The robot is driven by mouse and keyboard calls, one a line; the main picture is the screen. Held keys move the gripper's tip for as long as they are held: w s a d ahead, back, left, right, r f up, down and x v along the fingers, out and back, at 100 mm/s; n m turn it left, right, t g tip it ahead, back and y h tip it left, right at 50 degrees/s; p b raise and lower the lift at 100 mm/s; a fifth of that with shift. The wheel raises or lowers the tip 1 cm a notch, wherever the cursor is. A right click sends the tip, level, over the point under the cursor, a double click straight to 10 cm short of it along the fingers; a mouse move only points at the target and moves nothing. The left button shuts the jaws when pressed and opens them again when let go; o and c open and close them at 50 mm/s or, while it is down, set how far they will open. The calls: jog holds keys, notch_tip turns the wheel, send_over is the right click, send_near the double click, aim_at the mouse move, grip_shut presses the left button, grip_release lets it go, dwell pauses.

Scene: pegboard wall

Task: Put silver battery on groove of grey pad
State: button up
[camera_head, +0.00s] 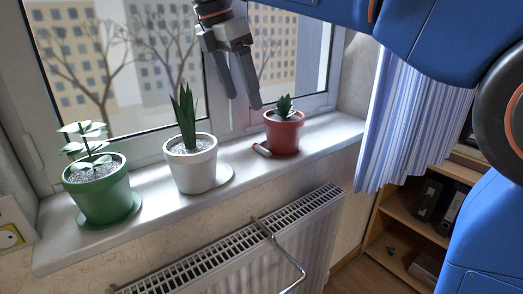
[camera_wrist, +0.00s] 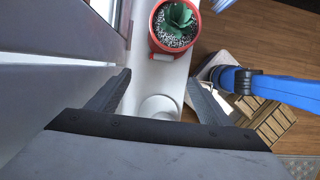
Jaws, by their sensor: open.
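A small silver cylinder that looks like the battery (camera_head: 262,150) lies on the windowsill against the front of the red pot (camera_head: 284,135). In the wrist view a small pale piece (camera_wrist: 166,57) at the red pot's (camera_wrist: 153,40) lower edge may be this battery. My gripper (camera_head: 244,102) is open and empty, pointing down above the sill, between the white and red pots. In the wrist view its fingers (camera_wrist: 160,78) stand apart, short of the red pot. I cannot make out a grey pad with a groove; a pale round shape (camera_wrist: 158,108) lies below between the fingers.
A white pot (camera_head: 191,166) on a pale saucer and a green pot (camera_head: 101,195) stand left on the sill (camera_head: 335,133). The window is behind, a radiator (camera_head: 245,250) below. A striped curtain (camera_head: 410,125) hangs right, above a wooden shelf (camera_head: 400,235).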

send_over(261, 147)
jog(key=s+a, duration=0.1)
jog(key=a, duration=0.1)
jog(key=f, duration=0.8)
jog(key=shift+s+a+f, duration=0.2)
jog(key=shift+f, duration=0.1)
jog(key=x, duration=0.4)
jog(key=shift+d, duration=0.4)
jog(key=shift+w+d+f, duration=0.1)
jog(key=shift+w+f, duration=0.05)
jog(key=shift+f, duration=0.5)
jog(key=c, duration=1.2)
jog(key=shift+r, duration=0.1)
